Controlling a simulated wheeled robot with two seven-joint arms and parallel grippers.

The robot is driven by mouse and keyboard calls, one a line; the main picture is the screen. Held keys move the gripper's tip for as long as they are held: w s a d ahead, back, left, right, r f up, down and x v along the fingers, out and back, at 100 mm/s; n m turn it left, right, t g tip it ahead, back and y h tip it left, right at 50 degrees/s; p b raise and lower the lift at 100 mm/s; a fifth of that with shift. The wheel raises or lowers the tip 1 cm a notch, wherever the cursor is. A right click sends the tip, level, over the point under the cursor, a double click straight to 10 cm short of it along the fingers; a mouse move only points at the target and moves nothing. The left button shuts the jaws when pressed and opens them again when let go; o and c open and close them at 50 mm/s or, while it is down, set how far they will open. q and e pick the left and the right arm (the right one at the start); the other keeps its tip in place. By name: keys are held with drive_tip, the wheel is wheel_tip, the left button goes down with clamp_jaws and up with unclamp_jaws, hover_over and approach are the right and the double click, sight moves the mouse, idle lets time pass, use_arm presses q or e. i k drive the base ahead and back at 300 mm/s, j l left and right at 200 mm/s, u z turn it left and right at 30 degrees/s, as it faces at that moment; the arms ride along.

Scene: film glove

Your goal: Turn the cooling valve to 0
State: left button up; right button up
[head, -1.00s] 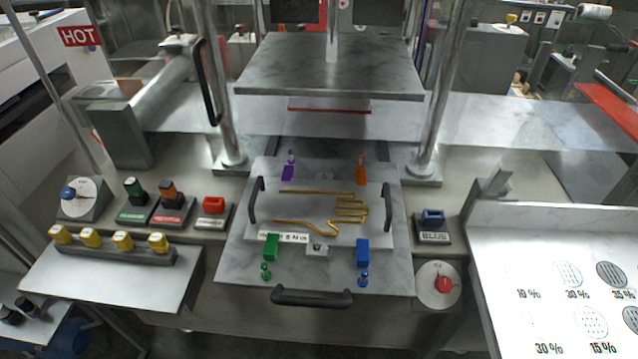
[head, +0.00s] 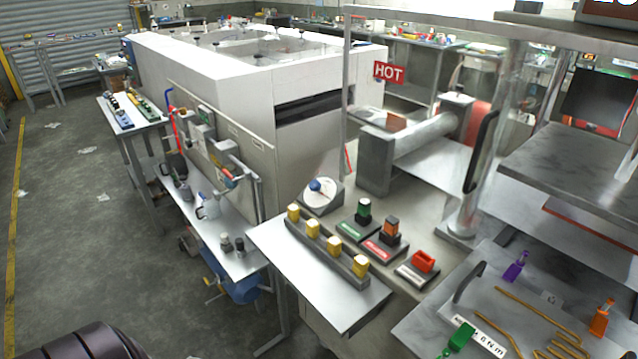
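A round white dial with a blue knob (head: 316,186) sits on a sloped grey block at the left end of the press table. Its label and pointer reading are too small to make out. Pipework with a red and blue fitting (head: 230,178) is mounted on the side of the white machine, above a narrow bench. I cannot tell from any lettering which of these is the cooling valve. Neither of my grippers is in view.
A row of yellow blocks (head: 328,243) stands on a metal shelf in front of the dial. Green, orange and red switches (head: 422,262) are to its right. A tall white machine (head: 215,85) with a HOT sign (head: 388,72) nearby stands behind. Grey floor (head: 80,220) is open at left.

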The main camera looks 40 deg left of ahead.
sight(314, 185)
drive_tip(key=u, duration=1.2)
drive_tip(key=z, duration=0.3)
drive_tip(key=i+j+z, duration=0.25)
drive_tip(key=j, duration=0.2)
drive_tip(key=j+z, duration=0.2)
drive_tip(key=j, duration=0.2)
drive_tip(key=j+z, duration=0.25)
drive_tip(key=j, duration=0.25)
drive_tip(key=i, duration=0.05)
